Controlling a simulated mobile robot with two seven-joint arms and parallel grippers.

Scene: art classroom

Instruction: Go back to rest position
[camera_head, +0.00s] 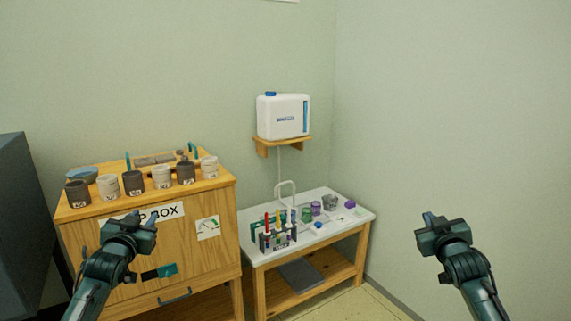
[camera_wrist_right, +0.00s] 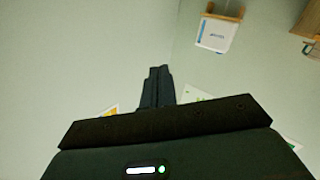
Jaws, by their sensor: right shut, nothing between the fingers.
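My left gripper (camera_head: 139,222) is raised at the lower left of the head view, in front of the wooden box cabinet. Its fingers are small and dark there, and I cannot tell whether they are open or shut. My right gripper (camera_head: 429,220) is raised at the lower right, in front of the bare wall and to the right of the white-topped table. In the right wrist view its fingers (camera_wrist_right: 157,72) are together with nothing between them. Both grippers are apart from the furniture in the picture.
A wooden cabinet (camera_head: 84,238) bears several cups. A white-topped table (camera_head: 345,222) holds a marker rack (camera_head: 277,238) and small jars. A white water container (camera_head: 283,116) stands on a wall shelf (camera_head: 262,143). The right wall is bare.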

